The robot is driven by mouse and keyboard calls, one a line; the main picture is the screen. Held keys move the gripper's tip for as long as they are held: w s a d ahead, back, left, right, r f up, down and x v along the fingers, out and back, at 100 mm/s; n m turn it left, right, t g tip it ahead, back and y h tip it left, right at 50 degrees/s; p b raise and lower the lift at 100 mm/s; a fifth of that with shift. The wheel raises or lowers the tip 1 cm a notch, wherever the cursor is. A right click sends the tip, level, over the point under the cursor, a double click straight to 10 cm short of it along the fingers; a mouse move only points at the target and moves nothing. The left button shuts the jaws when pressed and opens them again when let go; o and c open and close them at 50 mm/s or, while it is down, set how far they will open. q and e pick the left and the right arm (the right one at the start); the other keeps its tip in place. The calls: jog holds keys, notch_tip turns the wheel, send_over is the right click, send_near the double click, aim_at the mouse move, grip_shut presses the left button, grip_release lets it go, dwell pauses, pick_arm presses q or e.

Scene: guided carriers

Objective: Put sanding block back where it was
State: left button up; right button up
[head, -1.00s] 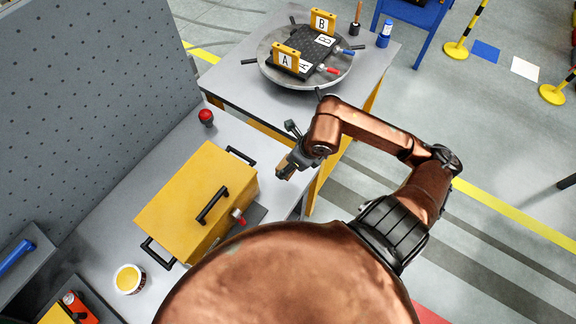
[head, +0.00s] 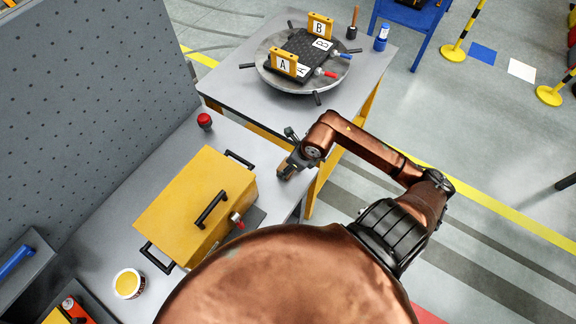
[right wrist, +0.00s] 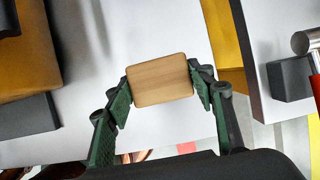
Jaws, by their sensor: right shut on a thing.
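The sanding block (right wrist: 160,80) is a light wooden block with rounded corners. It sits between the green-padded fingers of my right gripper (right wrist: 160,88), which is shut on it. In the head view my right gripper (head: 288,165) holds the block (head: 283,171) at the right end of the near grey bench, right of the yellow box. Whether the block touches the bench top or hangs just above it, I cannot tell. My left gripper is not in view.
The yellow box (head: 190,200) with black handles stands on the near bench (head: 165,165). A red knob (head: 204,121) and an open tub (head: 128,284) stand near it. Behind, a round turntable (head: 290,82) with plates A and B sits on another table. Bare bench lies around the gripper.

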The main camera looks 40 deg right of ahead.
jog(key=o, duration=1.1)
jog(key=v, duration=1.2)
